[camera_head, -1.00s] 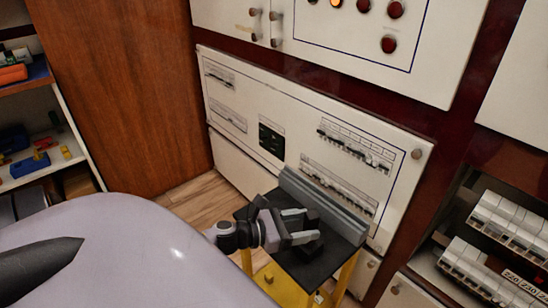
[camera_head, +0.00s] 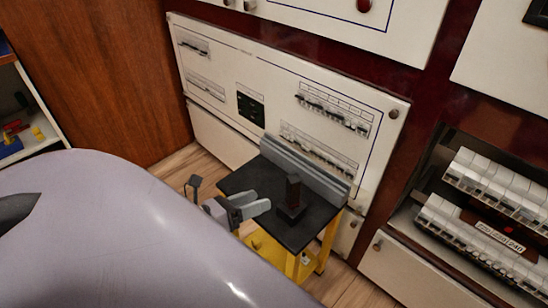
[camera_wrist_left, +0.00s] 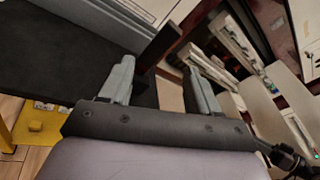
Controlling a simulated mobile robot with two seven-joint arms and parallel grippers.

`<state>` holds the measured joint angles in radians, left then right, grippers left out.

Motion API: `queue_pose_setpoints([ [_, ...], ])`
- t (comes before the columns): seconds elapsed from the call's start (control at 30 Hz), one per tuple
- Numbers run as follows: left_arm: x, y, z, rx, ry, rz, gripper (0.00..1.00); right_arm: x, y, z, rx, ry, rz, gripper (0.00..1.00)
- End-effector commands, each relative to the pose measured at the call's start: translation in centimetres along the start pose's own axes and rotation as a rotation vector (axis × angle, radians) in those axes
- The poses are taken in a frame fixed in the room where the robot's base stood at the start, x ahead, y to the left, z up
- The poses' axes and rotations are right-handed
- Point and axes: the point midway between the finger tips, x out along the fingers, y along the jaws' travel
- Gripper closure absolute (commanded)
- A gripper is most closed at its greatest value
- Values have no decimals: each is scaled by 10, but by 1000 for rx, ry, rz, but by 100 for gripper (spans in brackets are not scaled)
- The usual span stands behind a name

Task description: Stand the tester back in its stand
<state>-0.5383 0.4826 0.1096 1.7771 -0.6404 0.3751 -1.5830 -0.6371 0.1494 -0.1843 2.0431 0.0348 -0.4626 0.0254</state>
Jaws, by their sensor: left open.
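The tester (camera_head: 293,190) is a dark upright block. It stands in its low black stand (camera_head: 290,213) on the black top of a yellow cart (camera_head: 243,179). My left gripper (camera_head: 257,203) is open and empty, just left of the tester and apart from it. In the left wrist view the dark tester (camera_wrist_left: 158,45) shows beyond and between the open fingertips (camera_wrist_left: 160,68). How deep the tester sits in the stand is too small to tell. My right gripper is not in view.
A grey rail (camera_head: 305,168) runs along the cart's back edge, in front of a white breaker panel (camera_head: 222,72). An open cabinet with breaker rows (camera_head: 490,185) is at the right. A shelf (camera_head: 35,140) with small coloured items is at the left. Wooden floor shows around the cart.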

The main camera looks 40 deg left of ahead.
Motion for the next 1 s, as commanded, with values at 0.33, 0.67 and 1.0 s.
queue_pose_setpoints([
  [0.33, 3, -32, -58, -1345, -137, 268, 38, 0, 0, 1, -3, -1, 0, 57],
  [0.67, -3, -90, -125, -2415, -267, 552, 38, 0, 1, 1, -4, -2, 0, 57],
  [1.0, -6, -109, -140, -2659, -310, 649, 38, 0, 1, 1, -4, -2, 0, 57],
])
